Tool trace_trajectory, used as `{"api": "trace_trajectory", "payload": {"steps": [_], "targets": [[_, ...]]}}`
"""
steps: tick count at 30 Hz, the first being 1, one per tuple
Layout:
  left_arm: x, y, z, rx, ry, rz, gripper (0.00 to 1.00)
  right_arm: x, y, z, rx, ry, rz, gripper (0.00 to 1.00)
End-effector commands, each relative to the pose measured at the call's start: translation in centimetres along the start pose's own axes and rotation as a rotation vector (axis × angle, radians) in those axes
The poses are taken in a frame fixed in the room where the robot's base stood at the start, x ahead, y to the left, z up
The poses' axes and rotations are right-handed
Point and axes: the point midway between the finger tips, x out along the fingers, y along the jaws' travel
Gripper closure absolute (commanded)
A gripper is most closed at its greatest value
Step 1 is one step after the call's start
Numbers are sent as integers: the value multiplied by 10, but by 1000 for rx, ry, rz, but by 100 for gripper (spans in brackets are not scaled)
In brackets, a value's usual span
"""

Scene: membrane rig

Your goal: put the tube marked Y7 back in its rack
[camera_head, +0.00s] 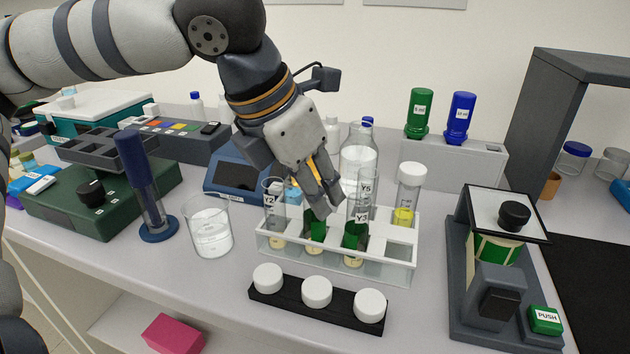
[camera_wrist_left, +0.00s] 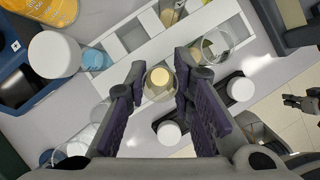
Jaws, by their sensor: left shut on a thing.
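The tube marked Y7 (camera_head: 361,219) stands upright in the white rack (camera_head: 397,272), with a green section and a pale bottom. A tube marked Y2 (camera_head: 269,198) is at the rack's left. My left gripper (camera_head: 328,205) points down over the rack, left of Y7, shut on a tube with a green section (camera_head: 315,232). Its label is hidden. In the left wrist view the held tube (camera_wrist_left: 159,80) is between the fingers, with another open tube (camera_wrist_left: 216,46) beside it.
A black strip with white caps (camera_head: 317,291) lies in front of the rack. A beaker (camera_head: 208,232) and a blue stand (camera_head: 143,185) are to the left. A capped yellow tube (camera_head: 408,190) stands at the right of the rack. A dark device (camera_head: 497,290) is farther right.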

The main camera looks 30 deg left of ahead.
Motion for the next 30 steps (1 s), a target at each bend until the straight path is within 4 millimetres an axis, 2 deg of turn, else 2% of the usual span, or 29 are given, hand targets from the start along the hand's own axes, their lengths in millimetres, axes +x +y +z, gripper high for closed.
{"api": "trace_trajectory", "payload": {"steps": [21,22,24,30], "targets": [[6,0,-3,-1,0,-1,100,0,0,0,0,0,0,100],[6,0,-3,-1,0,-1,71,0,0,0,0,0,0,100],[6,0,-3,-1,0,-1,55,0,0,0,0,0,0,100],[6,0,-3,-1,0,0,55,0,0,0,0,0,0,100]]}}
